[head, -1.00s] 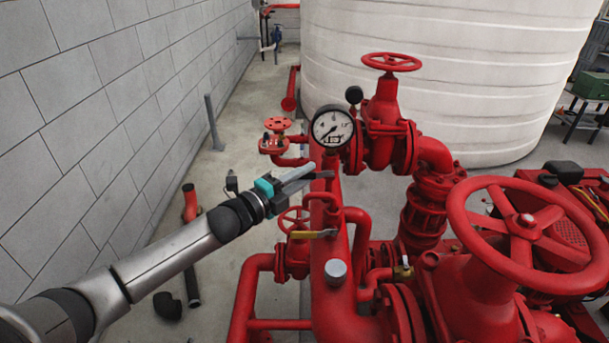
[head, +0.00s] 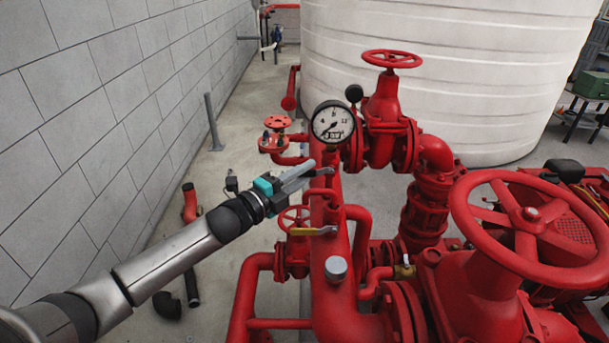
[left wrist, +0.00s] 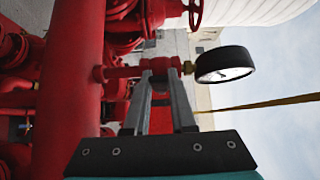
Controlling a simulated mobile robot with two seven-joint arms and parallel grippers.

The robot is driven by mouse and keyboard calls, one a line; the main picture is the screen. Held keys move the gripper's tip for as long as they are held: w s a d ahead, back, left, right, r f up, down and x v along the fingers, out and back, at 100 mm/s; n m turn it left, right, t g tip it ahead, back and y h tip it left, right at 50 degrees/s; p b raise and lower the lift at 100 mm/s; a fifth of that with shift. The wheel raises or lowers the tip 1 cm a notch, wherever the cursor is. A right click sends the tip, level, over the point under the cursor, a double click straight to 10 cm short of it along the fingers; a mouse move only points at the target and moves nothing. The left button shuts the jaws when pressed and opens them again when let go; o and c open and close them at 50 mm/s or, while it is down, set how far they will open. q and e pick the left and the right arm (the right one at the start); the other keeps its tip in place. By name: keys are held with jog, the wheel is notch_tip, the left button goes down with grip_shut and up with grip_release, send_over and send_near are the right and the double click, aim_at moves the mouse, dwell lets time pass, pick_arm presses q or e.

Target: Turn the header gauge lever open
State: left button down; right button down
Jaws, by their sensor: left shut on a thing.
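The round white-faced header gauge (head: 333,122) stands on a red stem above the red header pipe (head: 325,285). In the left wrist view the gauge (left wrist: 226,65) is seen edge-on, right of the fingertips. My left gripper (head: 324,168) reaches in from the left, just below the gauge. In the left wrist view its fingertips (left wrist: 160,70) meet at the gauge's red stem. The gripper is shut on the gauge lever, which is mostly hidden between the fingertips. My right gripper is in neither view.
A yellow lever (head: 313,231) lies lower on the header. A large red handwheel (head: 530,215) stands at the right, and a red gate valve (head: 385,125) behind the gauge. A white tank (head: 450,70) fills the back. A block wall (head: 110,130) bounds the left.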

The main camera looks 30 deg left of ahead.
pick_arm(q)
jog(key=shift+w+d+f+n+t+y+b, duration=0.15)
jog(key=shift+f+n+t+b, duration=0.6)
jog(key=shift+b, duration=1)
jog(key=shift+d+f+n+t+y+b, duration=0.1)
jog(key=shift+d+f+n+t+b, duration=0.2)
jog(key=shift+n+t+b, duration=0.9)
jog(key=shift+w+d+f+n+t+y+b, duration=0.15)
jog(key=shift+f+n+t+b, duration=0.65)
jog(key=shift+b, duration=1.5)
jog(key=shift+a+r+n+g, duration=0.1)
jog(key=shift+r+n+g, duration=0.1)
jog(key=shift+n+g, duration=0.15)
jog(key=c, duration=0.7)
grip_release()
jog(key=shift+c, duration=0.2)
jog(key=shift+r, duration=0.1)
jog(key=shift+s, duration=0.15)
jog(key=b+v, duration=0.1)
jog(key=v, duration=1.4)
